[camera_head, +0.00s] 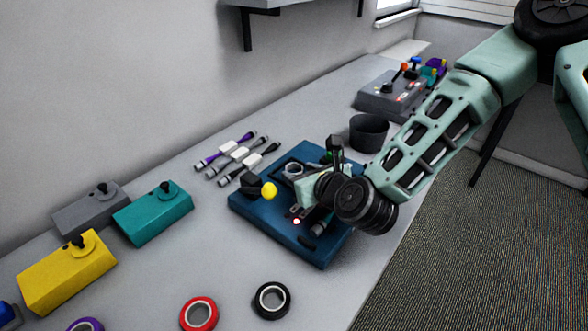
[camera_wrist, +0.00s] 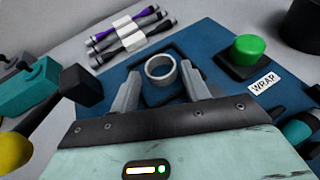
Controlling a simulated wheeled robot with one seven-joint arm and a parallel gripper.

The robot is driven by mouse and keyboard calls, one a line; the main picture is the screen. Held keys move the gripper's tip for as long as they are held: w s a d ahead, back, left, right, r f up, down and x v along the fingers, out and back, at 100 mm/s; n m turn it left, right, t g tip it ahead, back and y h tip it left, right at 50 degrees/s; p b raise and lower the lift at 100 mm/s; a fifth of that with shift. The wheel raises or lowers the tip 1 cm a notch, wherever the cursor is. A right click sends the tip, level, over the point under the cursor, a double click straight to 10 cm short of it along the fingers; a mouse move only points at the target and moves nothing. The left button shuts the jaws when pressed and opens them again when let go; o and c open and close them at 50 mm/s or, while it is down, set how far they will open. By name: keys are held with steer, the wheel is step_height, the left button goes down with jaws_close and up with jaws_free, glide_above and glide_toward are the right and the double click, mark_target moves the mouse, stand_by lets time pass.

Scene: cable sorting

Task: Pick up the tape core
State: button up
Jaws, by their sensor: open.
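The tape core (camera_wrist: 160,69) is a small grey-white ring on the blue board (camera_wrist: 213,42). In the wrist view it stands between and just beyond my gripper's fingertips (camera_wrist: 162,80), with one finger to each side. My gripper is open and holds nothing. I cannot tell whether either finger touches the ring. My wrist hides part of the blue board in the head view.
A green button (camera_wrist: 249,48) and a WRAP label (camera_wrist: 264,83) sit on the board, with a yellow knob (camera_head: 269,190) at its left. Bundled cables (camera_head: 238,158) lie behind left. A black bin (camera_head: 368,132) stands at the back right. Black tape (camera_head: 272,300) and red tape (camera_head: 199,313) lie in front.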

steer(key=shift+x, duration=0.85)
steer(key=c, duration=0.7)
steer(key=shift+c, duration=0.2)
